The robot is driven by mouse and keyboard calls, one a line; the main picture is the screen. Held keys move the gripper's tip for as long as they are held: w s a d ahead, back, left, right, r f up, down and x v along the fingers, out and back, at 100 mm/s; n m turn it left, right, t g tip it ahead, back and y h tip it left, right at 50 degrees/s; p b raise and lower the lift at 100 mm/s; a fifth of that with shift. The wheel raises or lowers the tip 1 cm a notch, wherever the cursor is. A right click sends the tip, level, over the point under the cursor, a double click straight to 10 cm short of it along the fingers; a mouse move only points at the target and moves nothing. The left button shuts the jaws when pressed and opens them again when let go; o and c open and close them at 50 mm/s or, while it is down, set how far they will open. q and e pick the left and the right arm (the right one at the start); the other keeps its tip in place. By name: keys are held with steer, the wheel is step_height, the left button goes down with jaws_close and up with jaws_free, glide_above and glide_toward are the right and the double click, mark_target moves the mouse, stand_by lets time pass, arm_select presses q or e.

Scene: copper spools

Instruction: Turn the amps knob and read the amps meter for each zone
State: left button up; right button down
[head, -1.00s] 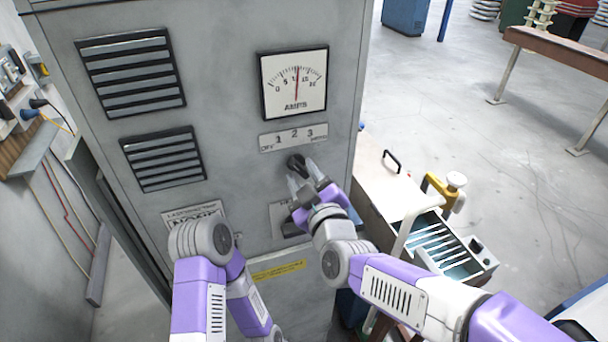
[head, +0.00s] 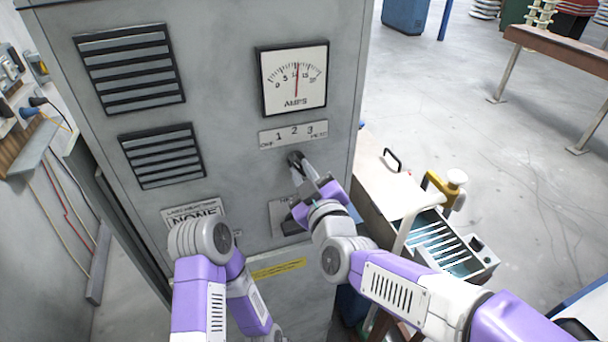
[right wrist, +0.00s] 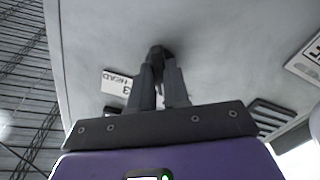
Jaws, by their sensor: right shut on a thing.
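The amps meter (head: 293,80) is a white dial on the grey cabinet, with a red needle pointing up near the middle of its scale. The black amps knob (head: 296,158) is under the plate. My right gripper (head: 302,172) is shut on the knob; in the right wrist view its fingers (right wrist: 160,85) close around the dark knob (right wrist: 160,54). The fingers partly hide the knob, so its pointer setting cannot be told. My left arm is low in front; its gripper is not visible.
The grey cabinet (head: 232,60) carries two vents (head: 130,70) and a sign reading NONE (head: 193,213). A wall ledge (head: 40,145) with cables is at left. Open floor lies behind the bench.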

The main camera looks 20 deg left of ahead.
steer(key=m+b, duration=0.2)
steer(key=shift+f+m, duration=0.1)
steer(key=shift+m, duration=0.3)
steer(key=shift+m+b, duration=0.75)
steer(key=shift+m, duration=0.95)
steer(key=c, duration=1.1)
jaws_free()
steer(key=v, duration=0.7)
steer(key=shift+s, duration=0.3)
steer(key=shift+d, duration=0.1)
